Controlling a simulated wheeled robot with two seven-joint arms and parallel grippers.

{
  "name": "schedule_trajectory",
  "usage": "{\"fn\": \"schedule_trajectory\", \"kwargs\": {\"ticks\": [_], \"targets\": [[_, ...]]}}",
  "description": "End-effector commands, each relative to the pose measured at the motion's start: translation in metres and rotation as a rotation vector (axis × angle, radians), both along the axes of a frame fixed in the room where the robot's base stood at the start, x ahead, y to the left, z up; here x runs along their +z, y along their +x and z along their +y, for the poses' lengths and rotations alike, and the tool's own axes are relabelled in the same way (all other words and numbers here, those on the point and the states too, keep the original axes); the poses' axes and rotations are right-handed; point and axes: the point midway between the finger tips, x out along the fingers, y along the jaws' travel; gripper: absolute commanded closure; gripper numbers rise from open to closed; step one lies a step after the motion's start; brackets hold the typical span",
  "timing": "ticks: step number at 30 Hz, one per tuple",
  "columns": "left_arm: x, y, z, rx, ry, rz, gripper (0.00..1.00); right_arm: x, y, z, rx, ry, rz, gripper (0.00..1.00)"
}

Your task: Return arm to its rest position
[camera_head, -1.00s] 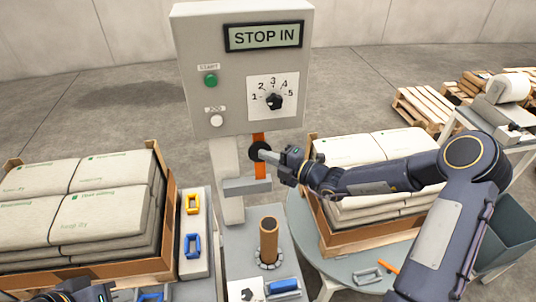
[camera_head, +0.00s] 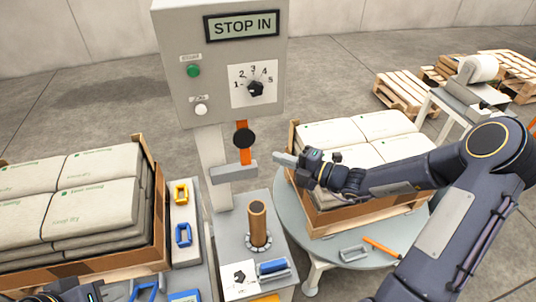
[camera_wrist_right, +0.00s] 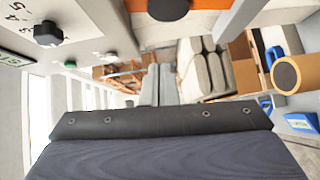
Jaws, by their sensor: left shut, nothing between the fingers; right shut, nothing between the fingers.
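My right arm comes in from the right in the head view. Its gripper (camera_head: 282,160) is shut and empty, to the right of the orange lever with a black knob (camera_head: 244,138) and apart from it. The right wrist view also shows the shut fingers (camera_wrist_right: 160,84), with the black knob (camera_wrist_right: 170,8) and orange lever (camera_wrist_right: 205,4) at the top. My left gripper (camera_head: 80,292) shows only in part at the bottom left edge of the head view, and its fingertips are hard to make out.
The control box (camera_head: 220,65) reads "STOP IN" and has a dial (camera_head: 255,88). A brown post (camera_head: 258,224) stands below it. Crates of sacks stand left (camera_head: 95,190) and right (camera_head: 365,135). The round table (camera_head: 320,252) holds a grey handle and orange stick.

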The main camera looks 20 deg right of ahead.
Motion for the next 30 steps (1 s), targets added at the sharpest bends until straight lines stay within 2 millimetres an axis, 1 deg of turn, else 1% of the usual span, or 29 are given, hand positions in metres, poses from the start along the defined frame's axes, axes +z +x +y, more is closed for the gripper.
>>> {"fn": "schedule_trajectory", "kwargs": {"ticks": [1,4,10,11,14,17,18,20,21,23,24,26,27,30], "targets": [[0.000,0.000,0.000,0.000,0.000,0.000,1.00,0.000,-0.003,-0.004,-0.003,0.000,0.000,1.00],[0.000,0.000,0.000,0.000,0.000,0.000,1.00,0.001,-0.007,-0.007,0.000,0.001,0.001,1.00],[0.000,0.000,0.000,0.000,0.000,0.000,1.00,0.004,-0.011,-0.006,0.014,-0.024,-0.018,1.00],[0.000,0.000,0.000,0.000,0.000,0.000,1.00,0.007,-0.013,-0.003,0.030,-0.052,-0.039,1.00],[0.000,0.000,0.000,0.000,0.000,0.000,1.00,0.022,-0.032,0.013,0.135,-0.238,-0.186,1.00],[0.000,0.000,0.000,0.000,0.000,0.000,1.00,0.041,-0.068,0.035,0.326,-0.551,-0.458,1.00],[0.000,0.000,0.000,0.000,0.000,0.000,1.00,0.048,-0.087,0.043,0.419,-0.693,-0.595,1.00],[0.000,0.000,0.000,0.000,0.000,0.000,1.00,0.055,-0.115,0.051,0.562,-0.901,-0.810,1.00],[0.000,0.000,0.000,0.000,0.000,0.000,1.00,0.058,-0.134,0.054,0.659,-1.032,-0.956,1.00],[0.000,0.000,0.000,0.000,0.000,0.000,1.00,0.061,-0.160,0.054,0.803,-1.217,-1.178,1.00],[-0.001,0.000,0.000,0.000,0.000,0.000,1.00,0.062,-0.177,0.052,0.901,-1.331,-1.327,1.00],[-0.001,0.000,0.000,0.000,0.000,0.000,1.00,0.063,-0.201,0.046,1.051,-1.490,-1.552,1.00],[-0.001,0.000,0.000,0.000,0.000,0.000,1.00,0.063,-0.215,0.040,1.153,-1.588,-1.701,1.00],[-0.001,0.000,0.000,0.000,0.000,0.000,1.00,0.061,-0.245,0.022,1.407,-1.781,-2.045,1.00]]}}
